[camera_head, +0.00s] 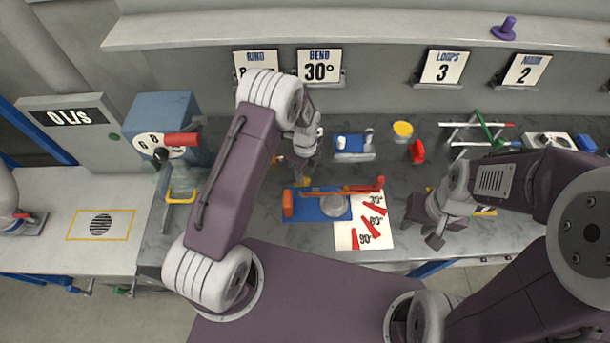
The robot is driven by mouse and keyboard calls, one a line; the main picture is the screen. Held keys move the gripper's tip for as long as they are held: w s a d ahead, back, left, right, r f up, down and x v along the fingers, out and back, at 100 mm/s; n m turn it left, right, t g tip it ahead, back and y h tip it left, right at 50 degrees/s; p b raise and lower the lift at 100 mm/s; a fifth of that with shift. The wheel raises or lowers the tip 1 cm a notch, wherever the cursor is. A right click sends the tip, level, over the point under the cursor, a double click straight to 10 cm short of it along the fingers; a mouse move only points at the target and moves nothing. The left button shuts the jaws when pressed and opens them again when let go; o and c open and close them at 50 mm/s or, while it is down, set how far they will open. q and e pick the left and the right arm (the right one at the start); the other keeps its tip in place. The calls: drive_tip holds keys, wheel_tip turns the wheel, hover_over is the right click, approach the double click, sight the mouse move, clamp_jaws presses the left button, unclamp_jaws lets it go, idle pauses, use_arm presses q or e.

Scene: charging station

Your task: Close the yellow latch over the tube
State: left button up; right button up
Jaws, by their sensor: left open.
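The bending tool has a blue base (310,209), a round grey die (333,206) and an orange-red handle (360,189) lying across it toward the right. A small yellow part (303,182), which looks like the latch, shows at the base's back edge, just below my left gripper. I cannot tell whether it is open or closed. The tube cannot be made out clearly. My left gripper (303,172) is open, pointing down just behind the bending tool; its own arm hides part of the area. My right gripper (424,228) is open and empty, right of the angle card.
A white card (348,237) with red angle marks lies right of the tool. Behind stand a blue fixture (352,148), a yellow round container (403,130) and a red part (417,152). A blue machine (160,110) with a dial stands left. A rack (470,138) is at back right.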

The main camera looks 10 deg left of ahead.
sight(306, 178)
use_arm(q)
wheel_tip(306, 178, down, 2)
drive_tip(key=shift+s+d+f, duration=0.1)
drive_tip(key=shift+d+f, duration=0.05)
drive_tip(key=shift+f, duration=0.1)
drive_tip(key=shift+s+d+f, duration=0.15)
drive_tip(key=shift+f, duration=0.2)
use_arm(e)
drive_tip(key=shift+s+d+r, duration=0.25)
drive_tip(key=shift+d+r, duration=0.05)
drive_tip(key=shift+r, duration=0.15)
use_arm(q)
drive_tip(key=shift+f, duration=0.1)
use_arm(e)
drive_tip(key=shift+a, duration=0.1)
use_arm(q)
clamp_jaws()
